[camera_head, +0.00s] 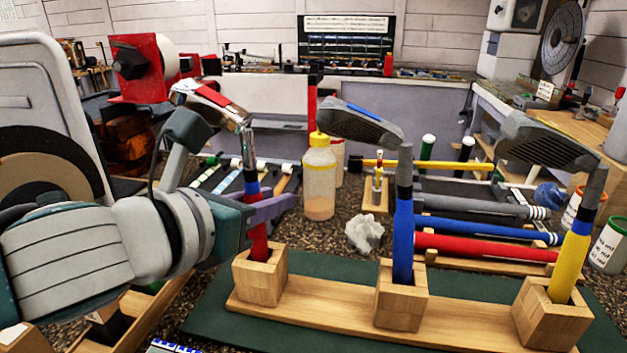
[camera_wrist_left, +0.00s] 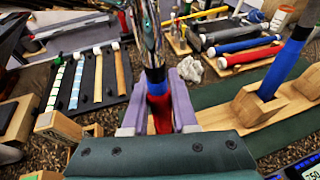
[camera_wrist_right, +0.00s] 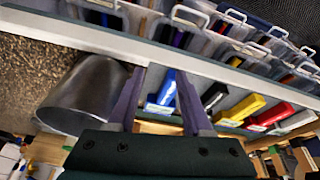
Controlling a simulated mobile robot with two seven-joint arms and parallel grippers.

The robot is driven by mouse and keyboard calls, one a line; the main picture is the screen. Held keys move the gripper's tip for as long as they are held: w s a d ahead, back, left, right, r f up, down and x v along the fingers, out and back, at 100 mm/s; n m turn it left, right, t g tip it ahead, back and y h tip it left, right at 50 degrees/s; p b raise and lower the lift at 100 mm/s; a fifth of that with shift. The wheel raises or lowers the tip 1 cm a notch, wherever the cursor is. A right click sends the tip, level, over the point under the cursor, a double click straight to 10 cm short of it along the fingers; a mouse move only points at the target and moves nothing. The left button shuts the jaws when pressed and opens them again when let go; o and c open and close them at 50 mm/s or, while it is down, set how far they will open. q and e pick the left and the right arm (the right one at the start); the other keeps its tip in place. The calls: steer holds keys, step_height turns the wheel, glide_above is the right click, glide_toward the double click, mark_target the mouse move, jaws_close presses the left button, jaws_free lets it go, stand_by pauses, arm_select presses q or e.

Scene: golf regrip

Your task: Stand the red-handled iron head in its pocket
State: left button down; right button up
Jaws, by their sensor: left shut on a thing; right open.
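The red-handled iron head (camera_head: 257,215) stands near upright in the left wooden pocket (camera_head: 259,284) of the rack, its chrome head with a red stripe at the top. My left gripper (camera_head: 270,208) is shut on its red and blue shaft just above the pocket; the left wrist view also shows the purple fingers (camera_wrist_left: 160,108) around it. How deep its lower end sits is hidden. A blue-handled iron head (camera_head: 403,225) stands in the middle pocket and a yellow-handled one (camera_head: 573,250) in the right pocket. My right gripper (camera_wrist_right: 160,98) is open and empty, away from the rack.
Grey, blue and red grips (camera_head: 485,248) lie at the right. In the right wrist view, a metal bin (camera_wrist_right: 85,92) and colored boxes (camera_wrist_right: 215,97) are near my right gripper.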

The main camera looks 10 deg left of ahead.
stand_by(0.3)
arm_select(q)
steer(key=c, duration=0.6)
jaws_free()
steer(key=shift+f, duration=0.1)
steer(key=shift+s, duration=0.1)
steer(key=v, duration=0.9)
steer(key=shift+s+a+r+p, duration=0.1)
steer(key=shift+s+r+p, duration=0.15)
steer(key=shift+s+p, duration=0.05)
steer(key=shift+p+v, duration=1.05)
steer(key=shift+v, duration=3.45)
